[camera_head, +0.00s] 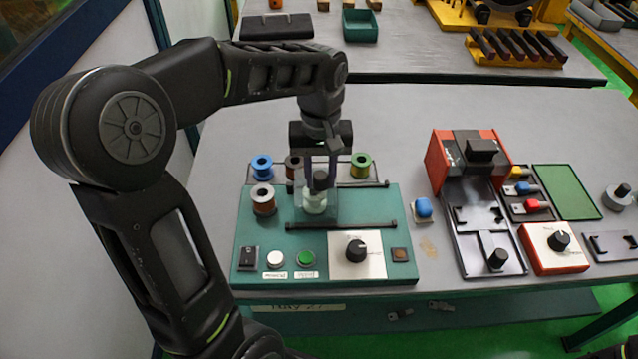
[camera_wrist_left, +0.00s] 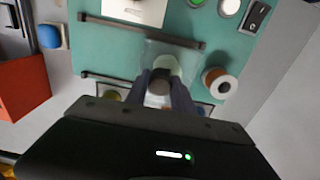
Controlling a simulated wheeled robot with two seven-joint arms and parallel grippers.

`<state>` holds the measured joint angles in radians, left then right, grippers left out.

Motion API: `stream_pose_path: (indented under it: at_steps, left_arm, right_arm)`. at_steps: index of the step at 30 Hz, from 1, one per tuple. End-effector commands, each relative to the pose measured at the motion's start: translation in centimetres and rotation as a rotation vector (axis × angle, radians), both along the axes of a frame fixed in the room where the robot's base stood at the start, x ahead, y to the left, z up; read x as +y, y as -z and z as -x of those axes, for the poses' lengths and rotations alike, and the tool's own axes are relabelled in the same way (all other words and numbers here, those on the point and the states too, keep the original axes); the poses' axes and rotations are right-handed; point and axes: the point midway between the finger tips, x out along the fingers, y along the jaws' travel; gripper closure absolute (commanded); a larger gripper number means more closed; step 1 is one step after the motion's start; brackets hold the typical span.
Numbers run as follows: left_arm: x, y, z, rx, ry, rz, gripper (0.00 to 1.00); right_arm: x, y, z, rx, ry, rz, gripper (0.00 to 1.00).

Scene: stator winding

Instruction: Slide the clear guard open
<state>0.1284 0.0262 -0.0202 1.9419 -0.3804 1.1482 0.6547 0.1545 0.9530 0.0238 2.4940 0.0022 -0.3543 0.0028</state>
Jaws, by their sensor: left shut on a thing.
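The clear guard (camera_head: 328,208) is a see-through panel on the teal winding station (camera_head: 390,204), between a front black rail (camera_head: 342,226) and a back rail. It covers a pale spool-like part that shows through it. My left gripper (camera_head: 320,184) reaches down from above and is shut on the guard's dark knob. In the left wrist view the gripper (camera_wrist_left: 160,92) has its fingers on either side of the round knob, and the clear guard (camera_wrist_left: 180,50) extends past them. The right gripper is not seen clearly in either view.
Blue, copper and green wire spools stand along the station's back, with a copper spool (camera_head: 263,199) left of the guard. Buttons and a black dial (camera_head: 356,250) sit in front. A blue block (camera_head: 423,208) and a red-and-black fixture (camera_head: 468,160) stand to the right.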

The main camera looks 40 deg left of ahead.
Motion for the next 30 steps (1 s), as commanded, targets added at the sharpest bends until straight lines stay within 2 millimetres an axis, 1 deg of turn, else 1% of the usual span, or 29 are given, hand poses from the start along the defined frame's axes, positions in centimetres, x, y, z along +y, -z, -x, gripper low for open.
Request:
stream_pose_path:
  at_steps: [1,4,5,11,30]
  left_arm:
    - [0.0,0.0,0.0,0.0,0.0,0.0,0.84]
    - [0.0,0.0,0.0,0.0,0.0,0.0,0.93]
    - [0.0,0.0,0.0,0.0,0.0,0.0,0.94]
    - [-0.2,0.0,-0.2,0.0,0.001,0.0,0.94]
    - [-2.7,-0.1,-2.1,-0.001,0.001,0.0,0.94]
  right_arm:
    - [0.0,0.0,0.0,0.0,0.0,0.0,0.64]
    - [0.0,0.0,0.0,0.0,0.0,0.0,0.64]
    - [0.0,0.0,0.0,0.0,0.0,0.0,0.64]
    - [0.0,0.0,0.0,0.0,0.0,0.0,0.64]
    - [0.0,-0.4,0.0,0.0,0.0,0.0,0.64]
